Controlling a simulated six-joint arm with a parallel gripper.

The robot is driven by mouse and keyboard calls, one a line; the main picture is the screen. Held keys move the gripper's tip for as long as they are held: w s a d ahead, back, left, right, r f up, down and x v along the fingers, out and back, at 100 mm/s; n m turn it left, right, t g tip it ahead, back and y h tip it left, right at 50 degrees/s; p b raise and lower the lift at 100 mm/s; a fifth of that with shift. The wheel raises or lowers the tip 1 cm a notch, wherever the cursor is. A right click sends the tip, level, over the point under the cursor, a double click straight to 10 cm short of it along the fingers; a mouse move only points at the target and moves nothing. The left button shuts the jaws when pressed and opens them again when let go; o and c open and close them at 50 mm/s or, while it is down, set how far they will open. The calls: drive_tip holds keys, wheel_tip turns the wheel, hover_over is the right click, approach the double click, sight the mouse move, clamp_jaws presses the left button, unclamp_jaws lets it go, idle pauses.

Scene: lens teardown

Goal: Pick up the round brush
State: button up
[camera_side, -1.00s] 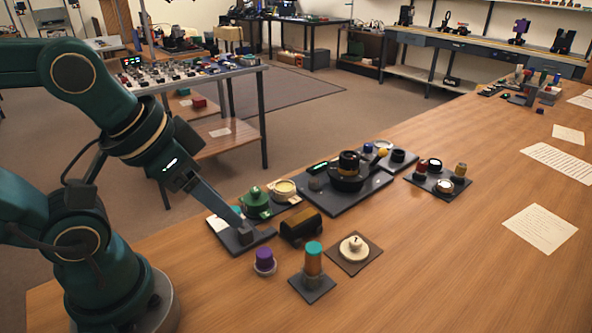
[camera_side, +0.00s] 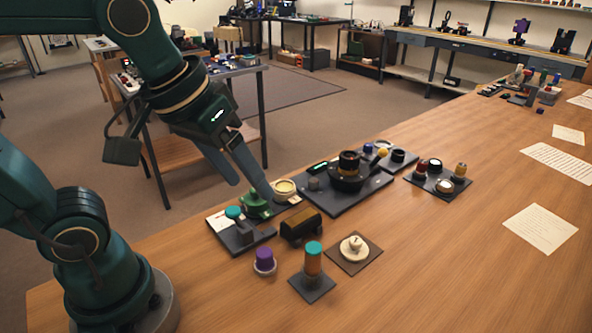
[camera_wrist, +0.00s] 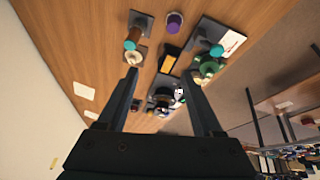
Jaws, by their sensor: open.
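I cannot tell for certain which piece is the round brush. Upright candidates are an orange cylinder with a teal top (camera_side: 313,259) on a dark square base and a short purple-topped piece (camera_side: 264,259) in a pale ring. A cream disc with a small knob (camera_side: 353,246) lies on a brown mat. My gripper (camera_side: 252,188) is open and empty, with its fingers near a green domed piece (camera_side: 256,207); contact is not clear. In the wrist view, my gripper (camera_wrist: 161,76) has its fingers wide apart, with the orange cylinder (camera_wrist: 132,38) beyond the left finger.
A dark block with a brown top (camera_side: 301,226) stands mid-group. A dark plate with a teal-topped piece (camera_side: 234,212) lies left. A long dark tray (camera_side: 335,203) carries a black lens stack (camera_side: 348,172). A small dark tray (camera_side: 438,184) is right.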

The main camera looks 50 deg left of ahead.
sight(314, 247)
drive_tip(key=w+d+f+g, duration=0.1)
drive_tip(key=w+d+f, duration=0.1)
drive_tip(key=w+d+f+g, duration=0.2)
drive_tip(key=f, duration=0.1)
drive_tip(key=w+d+f+g, duration=0.1)
drive_tip(key=w+d+f, duration=0.1)
drive_tip(key=w+f, duration=0.1)
drive_tip(key=shift+w+d+f+g, duration=0.1)
drive_tip(key=shift+d+f+g, duration=0.15)
drive_tip(key=shift+g, duration=0.15)
drive_tip(key=shift+f, duration=2.55)
clamp_jaws()
